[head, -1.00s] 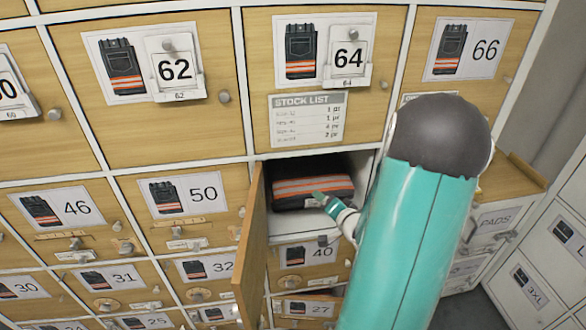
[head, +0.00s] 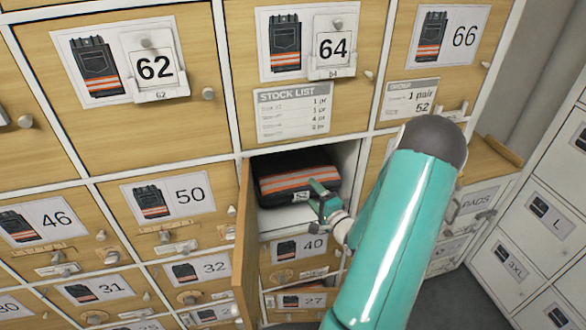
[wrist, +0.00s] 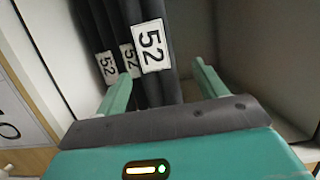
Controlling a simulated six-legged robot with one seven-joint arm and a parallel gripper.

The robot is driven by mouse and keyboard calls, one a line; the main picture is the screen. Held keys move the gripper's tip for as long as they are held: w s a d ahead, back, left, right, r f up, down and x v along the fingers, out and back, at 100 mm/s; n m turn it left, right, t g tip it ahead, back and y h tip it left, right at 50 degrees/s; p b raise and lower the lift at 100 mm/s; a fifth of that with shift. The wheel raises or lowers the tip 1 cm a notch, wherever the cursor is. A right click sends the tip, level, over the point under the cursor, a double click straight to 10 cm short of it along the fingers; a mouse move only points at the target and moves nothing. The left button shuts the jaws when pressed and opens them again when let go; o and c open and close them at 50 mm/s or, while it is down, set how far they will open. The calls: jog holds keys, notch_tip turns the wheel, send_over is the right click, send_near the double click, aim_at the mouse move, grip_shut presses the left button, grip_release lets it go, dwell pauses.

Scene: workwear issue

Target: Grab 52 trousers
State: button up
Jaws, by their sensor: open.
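Folded dark trousers with orange and pale stripes (head: 285,183) lie stacked in the open compartment. The wrist view shows several dark folded layers (wrist: 172,85) with three white tags reading 52; the largest tag (wrist: 151,45) is on the rightmost layer. My gripper (head: 321,192) is at the compartment's opening, before the right part of the stack. In the wrist view my gripper (wrist: 164,72) is open, its left finger by the layers near the middle tag and its right finger to the right of the stack. I cannot tell whether the fingers touch the cloth.
The compartment's wooden door (head: 245,245) stands open on the left. Closed lockers numbered 50 (head: 168,205), 64 (head: 315,55) and 40 (head: 300,255) surround it. An order card (head: 410,98) reads 1 pair, 52. The compartment has free room right of the stack in the wrist view.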

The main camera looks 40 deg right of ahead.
aim_at(304, 184)
jog(key=x, duration=0.5)
jog(key=shift+w, duration=0.4)
jog(key=shift+a, duration=0.1)
jog(key=c, duration=1.3)
grip_shut()
jog(key=shift+r, duration=0.15)
